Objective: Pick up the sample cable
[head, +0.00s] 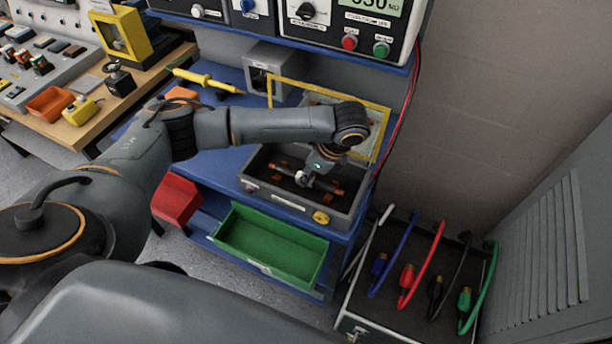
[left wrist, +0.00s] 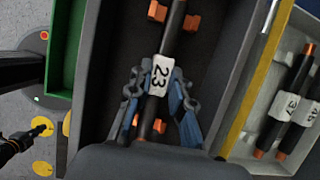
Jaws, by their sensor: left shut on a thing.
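The sample cable is a dark rod with copper ends and a white label reading 23. In the left wrist view the cable (left wrist: 171,42) runs through the grey test box, along orange cradle blocks (left wrist: 157,11). In the head view the cable (head: 284,167) shows in the open grey box (head: 262,200) on the blue bench. My left gripper (head: 308,180) reaches down into the box from above. Its blue fingers (left wrist: 160,92) are shut on the cable around the label. I cannot tell whether the cable touches its cradles. My right gripper is not in view.
The yellow-framed clear lid (head: 384,140) stands open behind the box. Other numbered cables (left wrist: 290,95) lie in a pale tray beyond it. A green bin (head: 270,245) sits below in front, a red bin (head: 176,199) to its left. Coloured leads (head: 423,265) stand at right.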

